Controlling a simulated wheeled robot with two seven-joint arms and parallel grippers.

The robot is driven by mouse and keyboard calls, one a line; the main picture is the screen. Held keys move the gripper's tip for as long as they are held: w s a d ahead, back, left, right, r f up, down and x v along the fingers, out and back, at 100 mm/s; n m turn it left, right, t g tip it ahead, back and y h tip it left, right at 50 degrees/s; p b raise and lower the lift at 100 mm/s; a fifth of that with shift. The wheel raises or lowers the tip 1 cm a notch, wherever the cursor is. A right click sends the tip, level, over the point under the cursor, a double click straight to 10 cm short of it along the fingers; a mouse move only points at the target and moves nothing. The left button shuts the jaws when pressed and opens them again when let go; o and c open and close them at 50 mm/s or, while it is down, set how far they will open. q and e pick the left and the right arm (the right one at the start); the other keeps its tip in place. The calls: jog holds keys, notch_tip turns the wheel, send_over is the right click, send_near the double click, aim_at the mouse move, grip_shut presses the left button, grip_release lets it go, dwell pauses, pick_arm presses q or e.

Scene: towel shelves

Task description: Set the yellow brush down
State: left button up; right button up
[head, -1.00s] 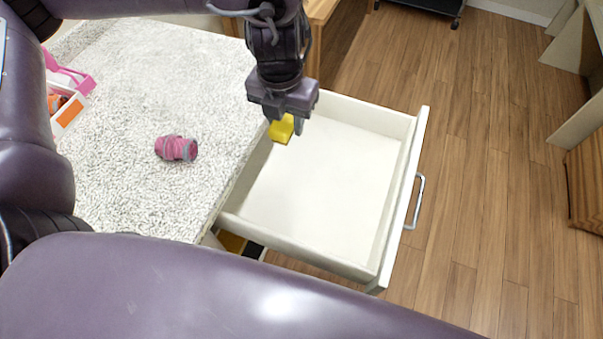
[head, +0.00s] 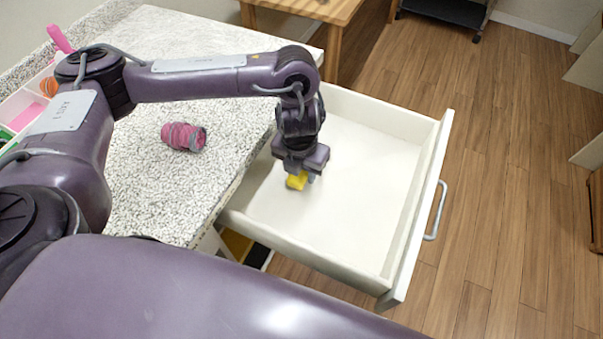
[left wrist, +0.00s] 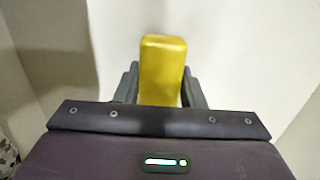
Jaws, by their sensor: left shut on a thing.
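The yellow brush (head: 296,181) is a small yellow block in the head view, inside the open white drawer (head: 350,215). My left gripper (head: 303,177) is shut on it and points down into the drawer. In the left wrist view the yellow brush (left wrist: 162,68) stands between the two dark fingers, with pale drawer surfaces around it. I cannot tell whether its lower end touches the drawer floor. My right gripper is not in view.
A tray (head: 22,112) with small things is at the far left. The rest of the drawer is empty. A wooden table (head: 310,12) stands behind.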

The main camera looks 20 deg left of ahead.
pick_arm(q)
jog(key=shift+w+f, duration=0.1)
jog(key=shift+f, duration=0.35)
jog(key=shift+f, duration=0.25)
jog(key=o, duration=1.2)
jog(key=shift+s, duration=0.2)
jog(key=shift+w+r, duration=0.1)
jog(key=shift+r, duration=0.35)
jog(key=r+p, duration=0.1)
jog(key=r, duration=0.3)
jog(key=r+p, duration=0.1)
jog(key=r, duration=0.2)
jog(key=r+p, duration=0.1)
jog(key=r, duration=0.3)
jog(key=shift+s+r+p, duration=0.35)
jog(key=shift+s+p, duration=0.05)
